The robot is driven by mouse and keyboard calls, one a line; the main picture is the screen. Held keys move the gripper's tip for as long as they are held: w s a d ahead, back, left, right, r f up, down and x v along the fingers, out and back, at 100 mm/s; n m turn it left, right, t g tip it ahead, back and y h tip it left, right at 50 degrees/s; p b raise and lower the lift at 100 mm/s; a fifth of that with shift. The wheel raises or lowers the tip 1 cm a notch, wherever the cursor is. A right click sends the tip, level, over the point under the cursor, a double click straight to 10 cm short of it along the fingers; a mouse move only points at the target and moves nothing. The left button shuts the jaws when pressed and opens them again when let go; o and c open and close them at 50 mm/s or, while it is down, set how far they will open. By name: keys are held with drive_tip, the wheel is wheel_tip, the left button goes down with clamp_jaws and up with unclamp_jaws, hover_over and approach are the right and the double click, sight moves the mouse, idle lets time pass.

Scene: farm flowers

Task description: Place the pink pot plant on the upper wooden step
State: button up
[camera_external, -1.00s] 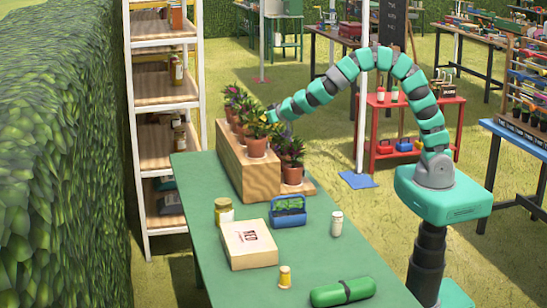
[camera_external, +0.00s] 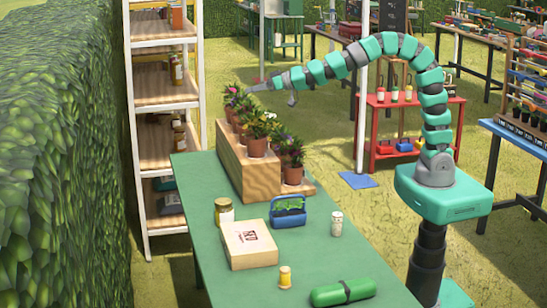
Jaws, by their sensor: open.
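A stepped wooden stand (camera_external: 262,183) sits on the green table, with a tall upper step and a low step on its right. Terracotta-potted plants stand in a row on the upper step, among them a yellow-and-white flowered one (camera_external: 257,138) at the near end. A plant with pink blooms (camera_external: 231,93) shows at the far end of the upper step. Darker plants stand on the lower step, the nearest in a terracotta pot (camera_external: 292,175). My gripper (camera_external: 270,95) is open and empty in the air, above and right of the upper row. Leaves hide several pots.
On the green table (camera_external: 205,170) are a jar (camera_external: 224,212), a cardboard box (camera_external: 249,244), a blue basket (camera_external: 289,211), a white bottle (camera_external: 336,223), a small yellow-labelled bottle (camera_external: 285,277) and a green case (camera_external: 343,291). A shelf rack (camera_external: 160,93) stands left of the table.

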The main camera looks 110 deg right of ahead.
drive_tip(key=s+a+r+n+t+y, duration=0.2)
drive_tip(key=s+a+r+n+y, duration=0.1)
drive_tip(key=a+r, duration=0.7)
drive_tip(key=s+a+r+n+t+y, duration=0.1)
drive_tip(key=s+a+r+n+y, duration=0.25)
drive_tip(key=a+r, duration=0.65)
drive_tip(key=s+a+r+n, duration=0.1)
drive_tip(key=s+a+r, duration=0.4)
drive_tip(key=s+r, duration=0.4)
drive_tip(key=s, duration=0.4)
drive_tip(key=shift+r, duration=0.25)
